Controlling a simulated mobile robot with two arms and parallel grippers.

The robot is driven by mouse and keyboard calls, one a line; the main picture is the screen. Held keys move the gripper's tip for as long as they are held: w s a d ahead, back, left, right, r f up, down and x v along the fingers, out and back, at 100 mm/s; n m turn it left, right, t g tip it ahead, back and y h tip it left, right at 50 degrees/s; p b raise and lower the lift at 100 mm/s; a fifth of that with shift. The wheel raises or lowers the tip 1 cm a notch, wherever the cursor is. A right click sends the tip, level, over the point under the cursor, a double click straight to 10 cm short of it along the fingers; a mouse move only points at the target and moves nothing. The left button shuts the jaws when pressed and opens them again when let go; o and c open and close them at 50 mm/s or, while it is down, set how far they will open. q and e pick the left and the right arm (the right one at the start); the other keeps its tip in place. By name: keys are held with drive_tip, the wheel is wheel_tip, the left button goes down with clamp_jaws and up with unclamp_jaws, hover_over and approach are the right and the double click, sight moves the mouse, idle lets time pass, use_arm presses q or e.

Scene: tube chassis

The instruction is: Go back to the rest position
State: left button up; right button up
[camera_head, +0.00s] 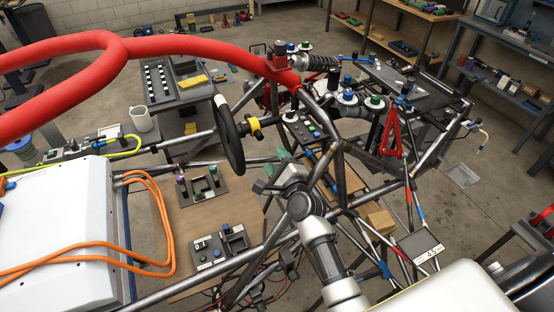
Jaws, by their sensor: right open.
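My right arm comes in from the bottom right over the tube chassis (265,247). My right gripper (272,172) is among the tubes near the middle of the view, right of the steering wheel (229,135) and close to it. It is open, and I see nothing held in it. Its fingertips are small and partly lost against the tubes, so I cannot tell if they touch anything. My left gripper does not show.
A thick red padded tube (185,45) arches across the upper left. A white box with orange cables (55,225) fills the lower left. A panel with small fixtures (207,183) lies below the wheel. A grey cart (178,85) and shelves (508,38) stand behind.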

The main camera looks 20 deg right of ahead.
idle(0.3)
drive_tip(key=s+a+f+n+g+y, duration=0.2)
drive_tip(key=s+f+n+g, duration=0.15)
drive_tip(key=s+n, duration=0.5)
drive_tip(key=s+a+f+n+g+y, duration=0.1)
drive_tip(key=s+a+f+n+g, duration=0.1)
drive_tip(key=s+n+g, duration=0.5)
drive_tip(key=s+d+n+g+h, duration=0.1)
drive_tip(key=s+n+g+h, duration=0.1)
drive_tip(key=s+n, duration=0.5)
drive_tip(key=s+d+n+g+h, duration=0.15)
drive_tip(key=s+n, duration=0.25)
drive_tip(key=s, duration=0.7)
wheel_tip(320, 180, down, 33)
drive_tip(key=s+g+b, duration=0.1)
drive_tip(key=g+b, duration=0.1)
drive_tip(key=b, duration=0.4)
drive_tip(key=s+d+f+g+b, duration=0.1)
drive_tip(key=s+f+b, duration=0.3)
drive_tip(key=s+f, duration=1.2)
wheel_tip(320, 180, down, 3)
drive_tip(key=shift+d+r, duration=0.1)
drive_tip(key=shift+d, duration=0.8)
